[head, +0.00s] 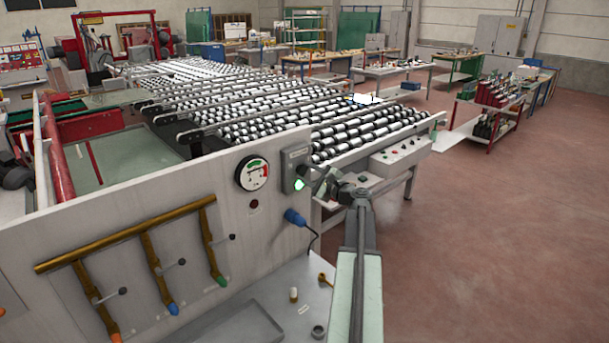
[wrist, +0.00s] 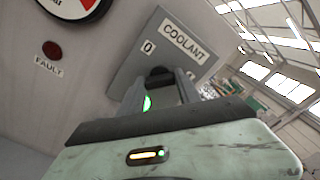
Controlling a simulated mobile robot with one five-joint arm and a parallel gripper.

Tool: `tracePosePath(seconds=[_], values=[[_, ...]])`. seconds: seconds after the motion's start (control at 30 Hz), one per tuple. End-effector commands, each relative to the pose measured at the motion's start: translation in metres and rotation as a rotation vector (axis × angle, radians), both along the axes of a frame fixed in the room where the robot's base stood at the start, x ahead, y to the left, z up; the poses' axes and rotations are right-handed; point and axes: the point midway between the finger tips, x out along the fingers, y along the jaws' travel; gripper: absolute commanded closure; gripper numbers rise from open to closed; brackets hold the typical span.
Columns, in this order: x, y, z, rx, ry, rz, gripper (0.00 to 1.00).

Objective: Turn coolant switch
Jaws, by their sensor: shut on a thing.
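The coolant switch box (head: 291,167) is a grey plate on the right end of the pale machine panel. In the wrist view the box (wrist: 130,62) carries a COOLANT label (wrist: 184,42) and a 0 mark to the left below it. A green lamp glows low on the box (head: 299,184). My gripper (head: 318,178) is at the front of the box. In the wrist view my gripper (wrist: 165,82) is shut on the dark switch knob (wrist: 160,71), just below the label. The fingers hide most of the knob, so its angle is hard to tell.
A round gauge (head: 252,174) sits left of the box, with a red FAULT lamp (wrist: 52,50) near it. A blue plug (head: 294,217) with a cable is below. Brass pipes (head: 125,235) with small levers are at left. Open floor lies to the right.

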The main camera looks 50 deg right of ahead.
Motion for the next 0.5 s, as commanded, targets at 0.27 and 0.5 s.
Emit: tracePosePath(seconds=[0.27, 0.5], values=[[-0.0001, -0.0016, 0.0009, 0.005, -0.003, -0.003, 1.0], [-0.0004, -0.0013, 0.0005, 0.003, -0.002, -0.003, 0.38]])
